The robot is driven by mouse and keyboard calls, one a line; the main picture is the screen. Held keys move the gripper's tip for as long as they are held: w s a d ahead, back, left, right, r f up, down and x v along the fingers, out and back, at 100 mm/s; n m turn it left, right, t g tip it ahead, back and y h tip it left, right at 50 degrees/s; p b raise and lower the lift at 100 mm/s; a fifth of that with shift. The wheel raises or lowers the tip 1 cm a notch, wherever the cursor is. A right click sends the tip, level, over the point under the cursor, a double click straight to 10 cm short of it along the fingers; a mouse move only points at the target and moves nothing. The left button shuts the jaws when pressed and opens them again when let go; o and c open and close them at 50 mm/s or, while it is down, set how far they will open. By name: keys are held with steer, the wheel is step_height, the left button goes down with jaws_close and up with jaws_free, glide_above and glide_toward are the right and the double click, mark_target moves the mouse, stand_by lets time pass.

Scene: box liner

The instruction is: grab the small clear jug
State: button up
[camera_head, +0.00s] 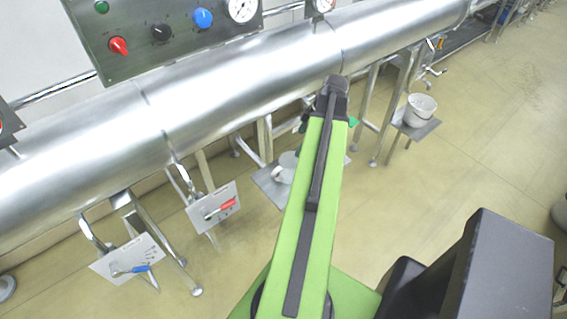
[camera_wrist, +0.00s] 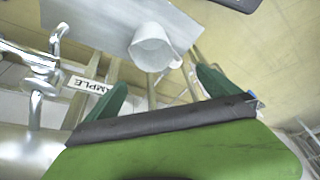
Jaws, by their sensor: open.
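A small whitish, translucent jug (camera_wrist: 152,46) with a handle shows in the wrist view, beyond the gap between my fingers. It stands on a grey plate (camera_wrist: 95,22). In the head view the jug (camera_head: 285,168) sits on its small plate (camera_head: 266,181), partly hidden by my green arm. My gripper (camera_wrist: 163,92) is open, with one dark green finger on each side and nothing between them. The jug looks apart from both fingers. In the head view my gripper is mostly hidden behind the arm.
A large steel pipe (camera_head: 235,78) runs above the plates. A white bucket (camera_head: 420,108) stands on another plate to the right. Plates with a red-handled tool (camera_head: 222,208) and a blue-handled tool (camera_head: 135,269) are to the left. A label (camera_wrist: 92,85) shows near the left finger.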

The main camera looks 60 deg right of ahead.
steer(key=s+d, duration=0.2)
steer(key=b, duration=1.1)
glide_above(290, 164)
steer(key=s+a, duration=0.3)
steer(key=s, duration=0.1)
step_height(290, 164, down, 11)
steer(key=b+x, duration=0.5)
steer(key=shift+w+d+f, duration=0.15)
steer(key=shift+w+d, duration=0.05)
steer(key=shift+w, duration=0.05)
steer(key=c, duration=1.3)
steer(key=shift+r, duration=0.3)
